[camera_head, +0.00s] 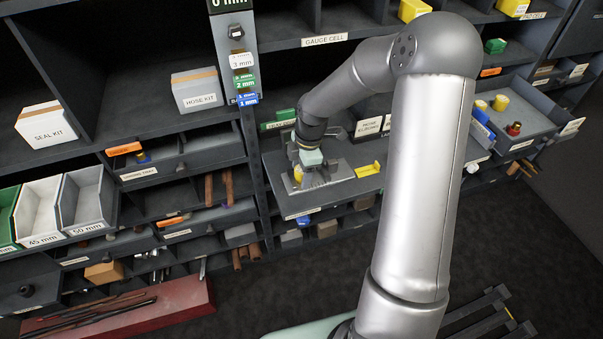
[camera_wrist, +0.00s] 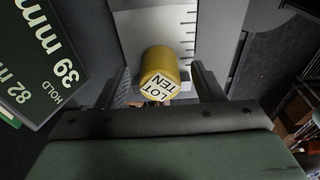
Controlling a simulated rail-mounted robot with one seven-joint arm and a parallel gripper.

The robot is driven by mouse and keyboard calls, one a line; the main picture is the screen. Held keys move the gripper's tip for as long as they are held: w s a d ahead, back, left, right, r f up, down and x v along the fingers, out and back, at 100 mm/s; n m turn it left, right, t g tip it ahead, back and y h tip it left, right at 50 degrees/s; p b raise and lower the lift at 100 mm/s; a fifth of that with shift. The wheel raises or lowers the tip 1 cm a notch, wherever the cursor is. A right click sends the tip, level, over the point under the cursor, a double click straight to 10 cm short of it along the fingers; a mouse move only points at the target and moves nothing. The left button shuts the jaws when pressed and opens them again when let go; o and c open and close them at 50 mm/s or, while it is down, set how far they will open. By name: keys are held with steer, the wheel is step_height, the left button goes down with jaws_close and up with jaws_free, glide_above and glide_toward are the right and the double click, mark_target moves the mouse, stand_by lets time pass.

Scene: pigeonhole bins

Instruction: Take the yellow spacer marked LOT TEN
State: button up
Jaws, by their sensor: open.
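The yellow spacer (camera_wrist: 158,72) is a short cylinder whose end face reads LOT TEN. In the wrist view it sits between the two open fingers of my gripper (camera_wrist: 160,90), with a gap visible on each side. It rests on or against a pale plate (camera_wrist: 150,25) with ruled marks. In the head view the spacer (camera_head: 298,173) shows as a small yellow patch beside my gripper (camera_head: 312,182), which reaches down over the pulled-out grey drawer (camera_head: 350,190). The gripper partly hides it there.
A green card (camera_wrist: 38,50) marked 39 mm and HOLD stands close on the left in the wrist view. A yellow tag (camera_head: 368,170) lies right of my gripper. Another tray (camera_head: 525,120) with yellow and red pieces is at the right. Shelf walls surround the drawer.

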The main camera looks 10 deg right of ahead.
steer(key=c, duration=1.1)
steer(key=shift+r, duration=0.15)
steer(key=shift+c, duration=0.2)
